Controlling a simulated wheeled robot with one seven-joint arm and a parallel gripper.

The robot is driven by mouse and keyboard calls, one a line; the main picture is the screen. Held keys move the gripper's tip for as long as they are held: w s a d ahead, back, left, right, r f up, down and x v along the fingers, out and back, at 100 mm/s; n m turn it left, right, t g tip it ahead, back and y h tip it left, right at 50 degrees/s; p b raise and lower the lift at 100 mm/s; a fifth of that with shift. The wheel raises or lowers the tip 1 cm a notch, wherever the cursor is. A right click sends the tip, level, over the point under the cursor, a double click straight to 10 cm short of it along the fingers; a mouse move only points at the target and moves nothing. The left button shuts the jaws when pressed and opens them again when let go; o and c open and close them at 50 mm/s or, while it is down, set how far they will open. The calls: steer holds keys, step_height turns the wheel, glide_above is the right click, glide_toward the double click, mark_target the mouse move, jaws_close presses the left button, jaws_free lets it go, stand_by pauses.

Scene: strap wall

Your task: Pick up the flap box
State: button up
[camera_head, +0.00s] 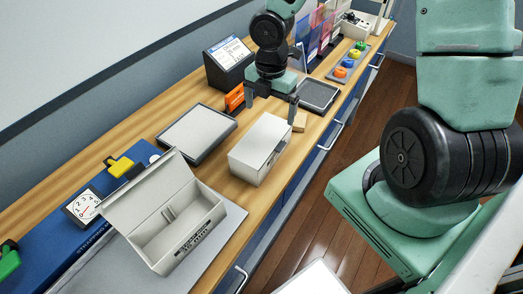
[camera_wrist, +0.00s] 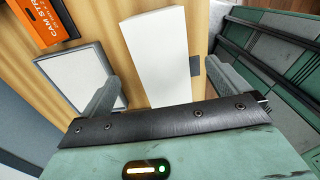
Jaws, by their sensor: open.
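A white closed box (camera_head: 262,142) stands on the wooden bench in the middle of the head view; a small dark detail shows on its near face. A light grey box with its hinged lid raised (camera_head: 178,240) stands nearer at the left, on a grey mat. Which one is the flap box I cannot tell for certain. My gripper (camera_head: 272,106) is open and empty, pointing down just above and behind the white box. In the wrist view the white box (camera_wrist: 162,48) lies between the two spread fingers, apparently below them, and its near end is hidden by my gripper.
A pale-topped flat pad (camera_head: 197,133) lies left of the white box. An orange strap box (camera_head: 235,98) and a dark display stand (camera_head: 228,66) are behind. The bench edge has drawer handles.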

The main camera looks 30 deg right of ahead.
mark_target(268, 138)
step_height(268, 138, down, 12)
steer(key=shift+f+b, duration=0.1)
steer(key=shift+b, duration=0.95)
steer(key=c, duration=0.9)
